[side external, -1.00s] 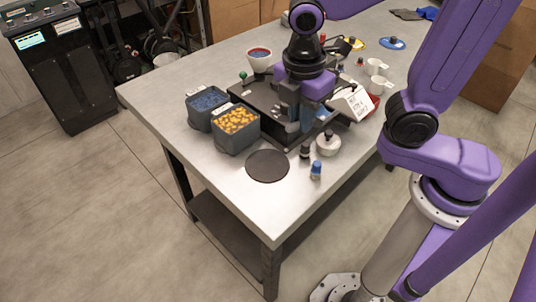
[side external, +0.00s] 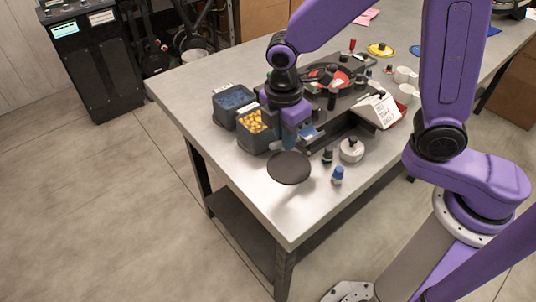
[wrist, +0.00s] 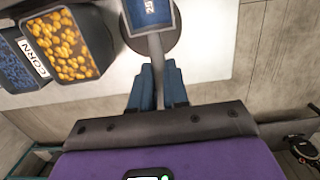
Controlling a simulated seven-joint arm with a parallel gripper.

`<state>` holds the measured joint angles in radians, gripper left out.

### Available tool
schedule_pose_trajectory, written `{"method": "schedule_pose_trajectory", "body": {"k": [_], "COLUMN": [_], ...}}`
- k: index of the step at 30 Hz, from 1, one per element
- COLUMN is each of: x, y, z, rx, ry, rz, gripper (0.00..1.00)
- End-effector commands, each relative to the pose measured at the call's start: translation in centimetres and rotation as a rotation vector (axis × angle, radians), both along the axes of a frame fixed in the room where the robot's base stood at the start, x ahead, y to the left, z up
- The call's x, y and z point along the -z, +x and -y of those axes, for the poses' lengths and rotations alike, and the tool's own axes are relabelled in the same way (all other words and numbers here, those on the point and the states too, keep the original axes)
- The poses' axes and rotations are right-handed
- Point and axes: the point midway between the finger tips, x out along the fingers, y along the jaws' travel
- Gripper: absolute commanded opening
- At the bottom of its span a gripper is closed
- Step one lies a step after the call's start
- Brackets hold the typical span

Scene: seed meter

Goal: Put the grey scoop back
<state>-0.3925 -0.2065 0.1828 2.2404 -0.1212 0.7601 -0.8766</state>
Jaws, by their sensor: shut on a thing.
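My gripper (side external: 297,137) is shut on the grey handle of the scoop (wrist: 149,14). In the wrist view the handle stands between the two blue fingers (wrist: 157,92), and the scoop's square blue-grey head bears a "2.5" mark. The scoop is in front of the dark round mat (wrist: 138,42), which also lies on the table in the side view (side external: 289,170). The mat looks empty there. My gripper is just behind the mat and right of the corn bin. The scoop is hard to make out in the side view.
A bin of yellow corn (side external: 252,123) and a bin of blue seed (side external: 235,97) stand left of my gripper. The black seed meter (side external: 345,105) is behind right. A white-grey knobbed pot (side external: 351,150), a black piece (side external: 327,156) and a blue-topped piece (side external: 337,175) stand right of the mat.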

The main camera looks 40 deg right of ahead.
Motion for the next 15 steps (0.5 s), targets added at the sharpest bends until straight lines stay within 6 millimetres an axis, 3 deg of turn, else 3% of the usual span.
{"method": "schedule_pose_trajectory", "body": {"k": [6, 15], "x": [2.9, 4.4], "y": [2.0, 3.2], "z": [-1.0, -1.7], "rx": [0.001, 0.001], "ry": [-0.001, 0.001], "rz": [-0.003, 0.0], "gripper": [0.0, 0.0]}}
